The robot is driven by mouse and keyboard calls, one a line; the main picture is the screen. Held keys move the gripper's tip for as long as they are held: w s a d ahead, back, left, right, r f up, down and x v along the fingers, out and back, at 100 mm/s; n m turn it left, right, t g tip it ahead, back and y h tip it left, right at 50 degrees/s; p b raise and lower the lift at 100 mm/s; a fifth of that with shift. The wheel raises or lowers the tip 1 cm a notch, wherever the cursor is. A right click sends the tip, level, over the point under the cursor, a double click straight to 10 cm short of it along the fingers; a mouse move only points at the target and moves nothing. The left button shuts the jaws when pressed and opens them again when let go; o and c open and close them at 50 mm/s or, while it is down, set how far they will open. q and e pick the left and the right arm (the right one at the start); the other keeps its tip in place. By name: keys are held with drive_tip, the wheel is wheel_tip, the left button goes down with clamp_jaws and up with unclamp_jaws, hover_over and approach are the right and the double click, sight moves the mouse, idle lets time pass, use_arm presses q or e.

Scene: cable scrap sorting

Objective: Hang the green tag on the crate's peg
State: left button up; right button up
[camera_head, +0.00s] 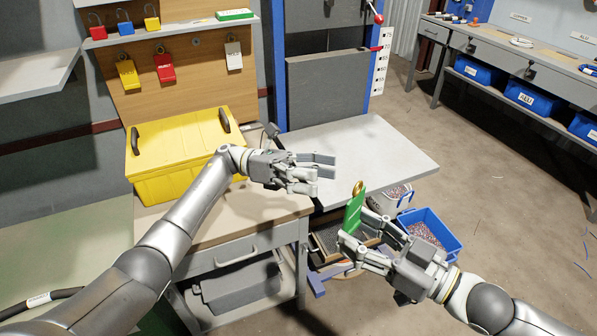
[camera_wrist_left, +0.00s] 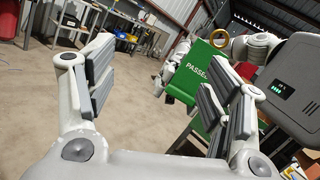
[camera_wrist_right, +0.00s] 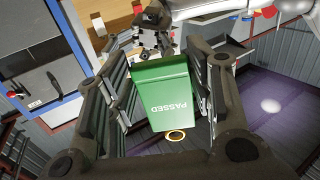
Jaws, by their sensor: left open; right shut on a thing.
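The green tag (camera_head: 354,210) has a brass ring at its top end and stands roughly upright in my right gripper (camera_head: 357,229), which is shut on its lower part. In the right wrist view the tag (camera_wrist_right: 158,90) reads "PASSED" and sits between the fingers. My left gripper (camera_head: 322,173) is open and empty, to the left of and above the tag in the head view. In the left wrist view the tag (camera_wrist_left: 197,72) is beyond the fingers, partly hidden. A blue crate (camera_head: 448,248) with granules stands behind my right gripper. I cannot make out its peg.
A grey bench top (camera_head: 400,150) lies beyond the grippers. A yellow box (camera_head: 175,185) stands on the wooden bench at left. Floor at right is mostly clear, with a few wire scraps.

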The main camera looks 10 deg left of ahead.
use_arm(q)
drive_tip(key=s+a+r+m+g+y, duration=0.3)
drive_tip(key=s+m+g, duration=0.1)
drive_tip(key=m, duration=0.2)
hover_over(351, 226)
drive_tip(key=shift+w+f, duration=0.15)
drive_tip(key=shift+w, duration=0.1)
drive_tip(key=c, duration=1)
drive_tip(key=shift+c, duration=0.5)
use_arm(e)
drive_tip(key=o, duration=0.9)
